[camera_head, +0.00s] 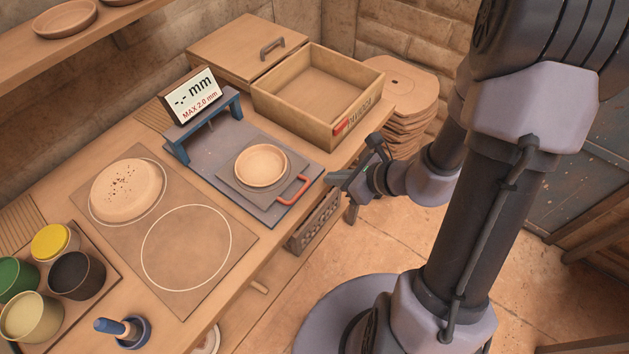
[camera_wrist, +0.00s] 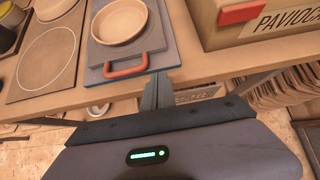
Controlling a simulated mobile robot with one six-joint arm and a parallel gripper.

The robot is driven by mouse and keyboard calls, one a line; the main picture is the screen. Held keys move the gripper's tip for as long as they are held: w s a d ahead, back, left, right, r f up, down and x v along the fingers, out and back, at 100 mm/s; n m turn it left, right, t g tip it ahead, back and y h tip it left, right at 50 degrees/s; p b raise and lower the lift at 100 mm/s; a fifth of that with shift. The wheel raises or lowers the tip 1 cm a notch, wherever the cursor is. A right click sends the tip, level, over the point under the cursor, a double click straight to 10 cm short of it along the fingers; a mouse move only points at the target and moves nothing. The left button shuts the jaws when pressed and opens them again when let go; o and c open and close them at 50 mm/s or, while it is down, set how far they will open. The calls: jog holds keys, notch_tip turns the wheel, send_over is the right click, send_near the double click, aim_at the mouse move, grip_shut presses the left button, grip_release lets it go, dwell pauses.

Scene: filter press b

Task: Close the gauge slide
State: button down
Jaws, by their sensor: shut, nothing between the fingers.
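The gauge slide (camera_head: 232,190) is a small grey-brown plate with a red handle (camera_head: 295,190) at its front edge. It carries a shallow clay dish (camera_head: 261,165) and lies on a grey base plate (camera_head: 212,150), in front of the blue gauge arch (camera_head: 208,127). The dish stands clear of the arch. The gauge display (camera_head: 193,95) reads "-.- mm" and "MAX 2.0 mm". My gripper (camera_head: 338,181) is shut and empty, to the right of the handle and apart from it. In the wrist view the fingers (camera_wrist: 157,91) are together, below and right of the red handle (camera_wrist: 126,66).
Left are a mat with two circles (camera_head: 187,246), a speckled clay disc (camera_head: 127,190) and paint pots (camera_head: 77,275). The floor right of the bench is open.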

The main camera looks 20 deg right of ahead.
jog(key=w+a, duration=0.1)
jog(key=w+a+f, duration=0.1)
jog(key=w+a, duration=0.1)
jog(key=w, duration=0.1)
jog(key=shift+w+a+f, duration=0.1)
jog(key=shift+f, duration=0.25)
jog(key=shift+w+a, duration=0.15)
jog(key=shift+w, duration=0.2)
